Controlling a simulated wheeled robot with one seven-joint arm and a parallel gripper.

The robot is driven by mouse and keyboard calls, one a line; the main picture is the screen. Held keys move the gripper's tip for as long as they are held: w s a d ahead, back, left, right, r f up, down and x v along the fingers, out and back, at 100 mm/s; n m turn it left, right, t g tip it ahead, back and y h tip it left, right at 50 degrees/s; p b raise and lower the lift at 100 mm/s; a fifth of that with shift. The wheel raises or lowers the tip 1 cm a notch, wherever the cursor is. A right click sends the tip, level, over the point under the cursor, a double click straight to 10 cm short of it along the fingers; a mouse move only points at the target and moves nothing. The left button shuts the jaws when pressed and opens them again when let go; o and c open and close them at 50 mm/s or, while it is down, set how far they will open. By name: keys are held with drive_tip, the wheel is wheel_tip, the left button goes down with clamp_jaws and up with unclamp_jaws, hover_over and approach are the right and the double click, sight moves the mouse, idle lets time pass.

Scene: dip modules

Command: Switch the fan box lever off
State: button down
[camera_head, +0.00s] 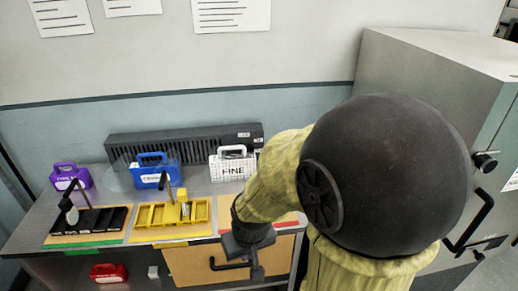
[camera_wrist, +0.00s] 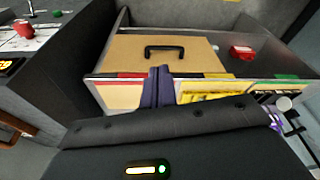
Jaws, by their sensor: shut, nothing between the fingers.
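I cannot tell for sure which thing is the fan box, and no lever can be made out on one. A long dark ribbed unit (camera_head: 140,150) runs along the back of the bench behind the cases; no lever is clear on it. A grey cabinet (camera_head: 405,70) with black handles stands at the right, partly hidden by my arm. My gripper (camera_head: 256,272) hangs in front of the bench, before the wooden panel (camera_head: 190,266). In the wrist view my gripper (camera_wrist: 158,74) has its dark fingers together and empty, and the panel (camera_wrist: 125,52) shows beyond them.
The bench holds a purple case (camera_head: 70,177), a blue case (camera_head: 150,178), a white case (camera_head: 232,168) marked FINE, a black tray (camera_head: 90,221) and a yellow tray (camera_head: 150,216) with upright posts. A red case (camera_head: 108,272) sits below the bench top.

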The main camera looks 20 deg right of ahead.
sight(251, 148)
drive_tip(key=w+d+f+m+t+h+b, duration=0.1)
drive_tip(key=w+d+t+b, duration=0.3)
drive_tip(key=w+d, duration=0.4)
drive_tip(key=w+d+f+m+t+b, duration=0.1)
drive_tip(key=w+d+m+t+b, duration=0.3)
drive_tip(key=w, duration=1.1)
drive_tip(key=w+d+f+m+t+h+b, duration=0.1)
drive_tip(key=w+d+m+t+b, duration=0.2)
drive_tip(key=w+d+t, duration=0.5)
drive_tip(key=w+d+b, duration=0.1)
drive_tip(key=w+d, duration=0.3)
drive_tip(key=shift+f+t+h, duration=0.3)
drive_tip(key=shift+f, duration=0.1)
drive_tip(key=shift+w+d, duration=0.1)
drive_tip(key=shift+w, duration=0.05)
drive_tip(key=w+f+p, duration=0.2)
drive_tip(key=w, duration=0.9)
drive_tip(key=shift+a+p, duration=0.3)
